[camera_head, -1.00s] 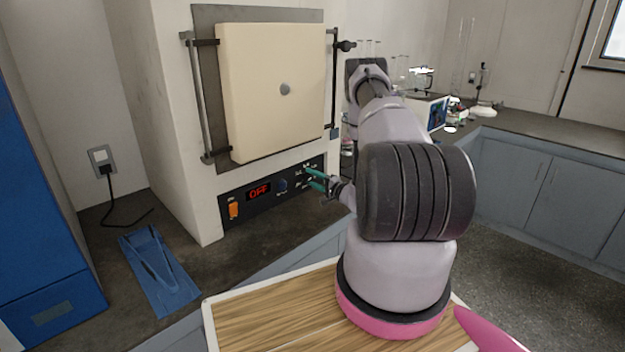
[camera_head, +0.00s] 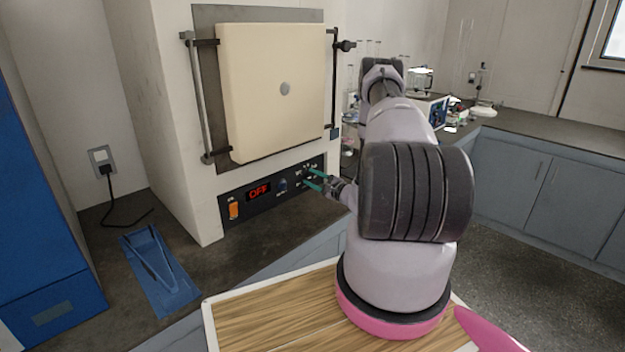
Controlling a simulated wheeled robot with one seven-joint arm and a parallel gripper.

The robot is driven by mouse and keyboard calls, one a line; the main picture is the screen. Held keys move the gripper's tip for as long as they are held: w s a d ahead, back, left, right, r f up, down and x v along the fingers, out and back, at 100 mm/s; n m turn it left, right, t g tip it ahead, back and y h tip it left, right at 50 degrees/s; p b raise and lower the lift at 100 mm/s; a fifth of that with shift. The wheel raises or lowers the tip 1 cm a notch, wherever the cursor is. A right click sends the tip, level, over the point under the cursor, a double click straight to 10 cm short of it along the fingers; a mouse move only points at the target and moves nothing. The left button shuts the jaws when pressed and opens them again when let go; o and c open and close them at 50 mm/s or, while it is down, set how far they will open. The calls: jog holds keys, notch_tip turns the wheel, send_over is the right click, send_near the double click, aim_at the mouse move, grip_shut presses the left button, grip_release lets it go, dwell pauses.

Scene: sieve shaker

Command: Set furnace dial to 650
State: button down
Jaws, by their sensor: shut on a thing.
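The furnace (camera_head: 165,110) stands on the counter with its cream door (camera_head: 270,95) shut. Its black control panel (camera_head: 238,196) has a red display (camera_head: 258,191) reading OFF, an orange switch (camera_head: 234,210) and a small dark knob (camera_head: 282,185). The dial at the panel's right end, with small white marks around it, is mostly hidden by my gripper (camera_head: 309,178). My gripper's green fingertips reach the panel there, one above the other, and are shut on the dial. I cannot read the dial's setting.
A wall socket (camera_head: 101,158) with a black cord is behind. Glassware (camera_head: 483,90) stands on the counter at the back right.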

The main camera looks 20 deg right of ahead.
jog(key=m, duration=1.4)
jog(key=shift+m, duration=0.4)
jog(key=m, duration=0.3)
jog(key=shift+f+m, duration=0.1)
jog(key=shift+m, duration=0.2)
jog(key=m, duration=0.3)
jog(key=shift+m, duration=0.3)
jog(key=m, duration=0.6)
jog(key=shift+m, duration=0.4)
jog(key=shift+c, duration=1.8)
grip_release()
